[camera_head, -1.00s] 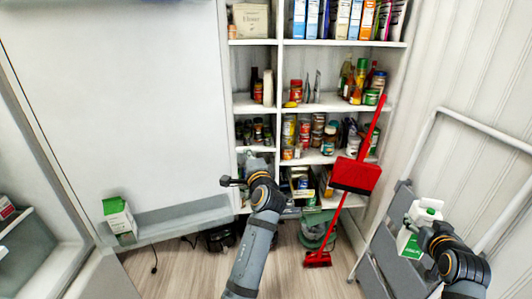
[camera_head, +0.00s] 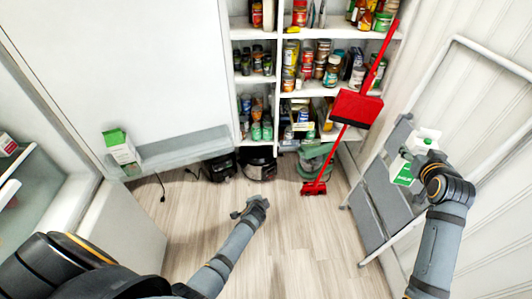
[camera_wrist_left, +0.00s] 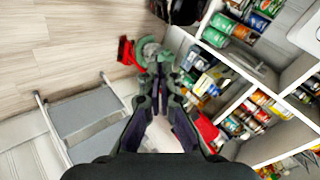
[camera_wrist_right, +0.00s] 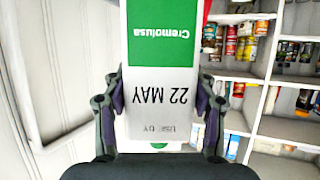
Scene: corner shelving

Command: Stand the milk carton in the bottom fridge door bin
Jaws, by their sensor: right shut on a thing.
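The white and green milk carton (camera_head: 415,163) is held at the right by my right gripper (camera_head: 424,172). In the right wrist view the carton (camera_wrist_right: 162,95) lies between both fingers, its printed "22 MAY" upside down. The bottom fridge door bin (camera_head: 190,151) is a long grey ledge low on the white door, at the left, well away from the held carton. My left gripper (camera_head: 250,208) is above the floor in the middle, empty. Its fingertips (camera_wrist_left: 160,68) come together in the left wrist view.
Another green and white carton (camera_head: 121,150) stands at the bin's left end. A grey folding step stool (camera_head: 375,205) is below the held carton. A red broom and dustpan (camera_head: 357,108) lean on the stocked shelves (camera_head: 260,90). The middle floor is clear.

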